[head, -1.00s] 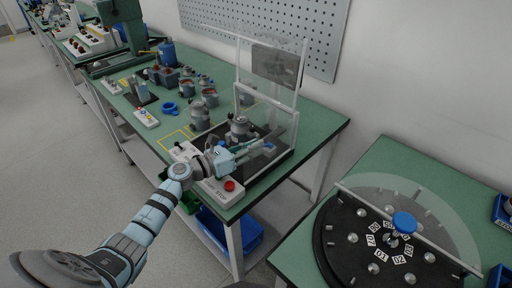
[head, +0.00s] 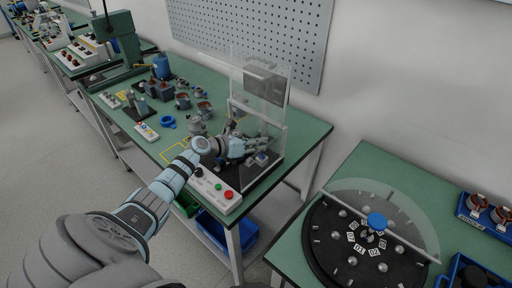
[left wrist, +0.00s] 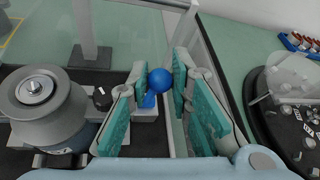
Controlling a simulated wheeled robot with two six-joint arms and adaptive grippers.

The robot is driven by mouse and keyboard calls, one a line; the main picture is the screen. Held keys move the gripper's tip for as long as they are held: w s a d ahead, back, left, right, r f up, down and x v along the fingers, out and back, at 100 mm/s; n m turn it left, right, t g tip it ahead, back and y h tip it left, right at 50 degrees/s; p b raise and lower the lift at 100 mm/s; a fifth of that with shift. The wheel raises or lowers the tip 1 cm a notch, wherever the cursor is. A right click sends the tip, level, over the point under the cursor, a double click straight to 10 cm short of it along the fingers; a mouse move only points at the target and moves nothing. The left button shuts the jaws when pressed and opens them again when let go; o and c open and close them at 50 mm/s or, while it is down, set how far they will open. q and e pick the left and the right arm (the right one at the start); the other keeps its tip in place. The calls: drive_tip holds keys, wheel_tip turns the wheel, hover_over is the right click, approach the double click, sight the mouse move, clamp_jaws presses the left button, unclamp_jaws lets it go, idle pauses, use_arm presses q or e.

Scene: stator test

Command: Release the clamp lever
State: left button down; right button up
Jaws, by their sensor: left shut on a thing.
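The clamp lever ends in a round blue knob (left wrist: 160,80) beside the test nest in the left wrist view. My left gripper (left wrist: 158,88) has its teal-padded fingers on either side of this knob and is shut on it. A blue piece (left wrist: 150,101) shows just below the knob. A grey stator unit (left wrist: 45,108) stands left of the fingers on the dark fixture base. In the head view, my left gripper (head: 254,150) reaches into the clear-guarded test station, and its arm hides part of the stator. My right gripper is not in view.
The clear guard (head: 264,80) stands around the station, with posts close to my gripper. A control box (head: 215,190) with red and green buttons lies at the bench's front edge. A round indexing table (head: 365,240) is on the right bench. Several stators stand behind.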

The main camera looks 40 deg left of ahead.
use_arm(q)
drive_tip(key=shift+w+r, duration=0.2)
drive_tip(key=shift+w, duration=0.35)
drive_tip(key=shift+w+r, duration=0.2)
drive_tip(key=shift+w, duration=0.3)
drive_tip(key=shift+r, duration=0.1)
drive_tip(key=c, duration=1.7)
unclamp_jaws()
drive_tip(key=shift+w+d+f, duration=0.1)
drive_tip(key=shift+d+f, duration=0.05)
drive_tip(key=shift+f, duration=0.05)
drive_tip(key=shift+s, duration=0.2)
drive_tip(key=v, duration=1.1)
drive_tip(key=shift+s+a, duration=0.25)
